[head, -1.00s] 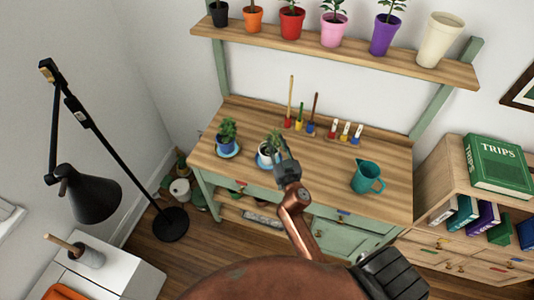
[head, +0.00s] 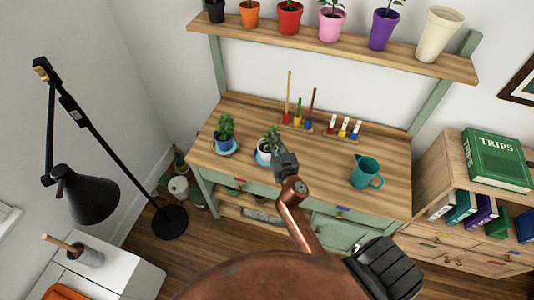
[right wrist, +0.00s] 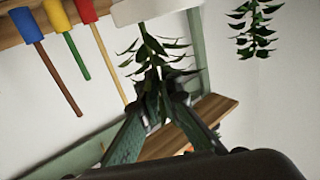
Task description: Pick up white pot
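The pot looks apart from the fingers. My left gripper is not in view.
The blue potted plant (head: 225,143) stands close left of the pot. A teal pitcher (head: 366,172) is to the right. Colored brushes (head: 289,98) stand in a holder behind. A shelf (head: 345,55) with several pots hangs above. Tabletop between pot and pitcher is clear.

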